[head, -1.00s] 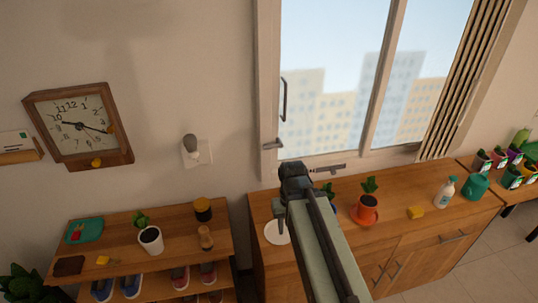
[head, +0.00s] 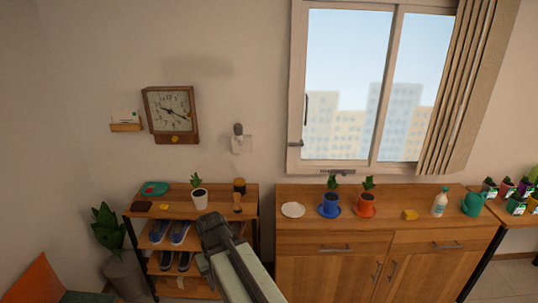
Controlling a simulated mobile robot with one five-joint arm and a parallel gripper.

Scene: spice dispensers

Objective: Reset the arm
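My gripper (head: 210,228) shows at the lower middle of the head view, at the far end of my arm. It is in front of the right part of the shelf unit (head: 151,213) and left of the wooden cabinet (head: 325,268). Its fingers are seen from behind and are too hidden to tell whether they are open or shut. On the shelf top stand a dark-lidded jar (head: 239,187), a small wooden shaker (head: 237,203) and a plant in a white pot (head: 200,200). I see nothing clearly held.
The cabinet top holds a white plate (head: 293,210), a blue pot (head: 329,204), an orange pot (head: 365,205), a yellow sponge (head: 410,215), a white bottle (head: 440,203) and a teal watering can (head: 473,204). Shoes (head: 180,232) fill the shelves. A tall plant (head: 106,230) stands left.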

